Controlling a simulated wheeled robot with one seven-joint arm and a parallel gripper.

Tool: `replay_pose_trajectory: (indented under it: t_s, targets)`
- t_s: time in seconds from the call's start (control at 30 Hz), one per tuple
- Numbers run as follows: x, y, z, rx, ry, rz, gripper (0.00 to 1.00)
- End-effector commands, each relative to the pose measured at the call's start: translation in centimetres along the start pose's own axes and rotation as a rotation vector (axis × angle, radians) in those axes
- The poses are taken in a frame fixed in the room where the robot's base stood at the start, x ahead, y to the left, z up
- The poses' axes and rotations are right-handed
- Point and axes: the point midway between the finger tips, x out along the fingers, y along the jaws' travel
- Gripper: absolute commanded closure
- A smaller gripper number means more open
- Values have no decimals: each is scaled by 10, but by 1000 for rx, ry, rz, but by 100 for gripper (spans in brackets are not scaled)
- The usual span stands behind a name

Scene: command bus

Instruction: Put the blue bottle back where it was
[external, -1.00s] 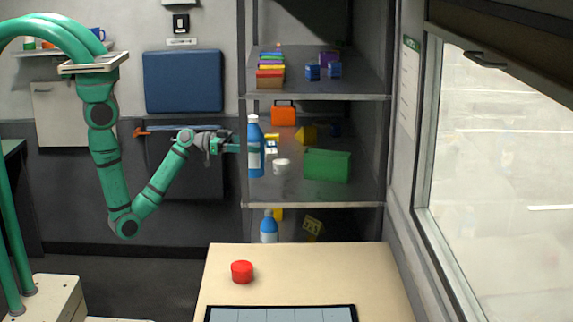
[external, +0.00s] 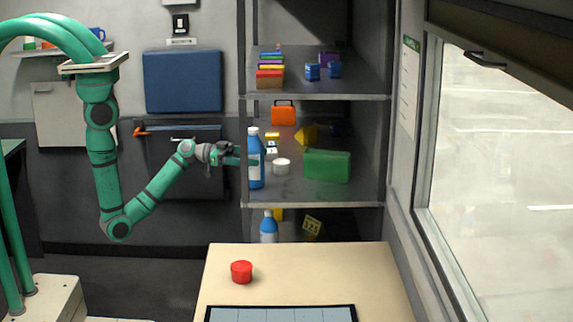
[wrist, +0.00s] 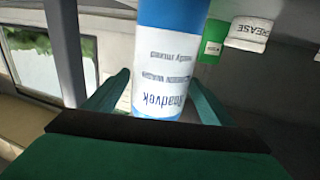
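A blue bottle (external: 256,174) with a white cap and white label stands upright at the left front of the middle shelf (external: 300,196). I cannot tell whether its base touches the shelf. My gripper (external: 241,155) reaches in from the left and is shut on the bottle. In the wrist view the bottle (wrist: 160,75) is between the fingers of my gripper (wrist: 160,85), its label text upside down. A second blue bottle (external: 268,230) is on the lower shelf, its base hidden by the table.
On the middle shelf, a white tub (external: 281,166), a green box (external: 326,166), an orange case (external: 283,113) and a yellow item (external: 306,133) stand right of and behind the bottle. The shelf above (external: 330,97) and a left side post (external: 243,150) are close.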

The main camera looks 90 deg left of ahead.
Motion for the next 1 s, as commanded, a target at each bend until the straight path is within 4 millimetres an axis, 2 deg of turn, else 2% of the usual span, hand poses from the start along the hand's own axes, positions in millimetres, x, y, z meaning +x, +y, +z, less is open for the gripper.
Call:
replay_pose_trajectory:
  t_s: [0.27,0.37,0.8,1.0]
  targets:
    - [0,0,-3,1,1,0,23]
    - [-9,-1,-2,0,-1,-3,23]
    - [-90,-1,-1,-1,-2,-3,23]
    - [-114,0,-2,0,-1,-1,23]
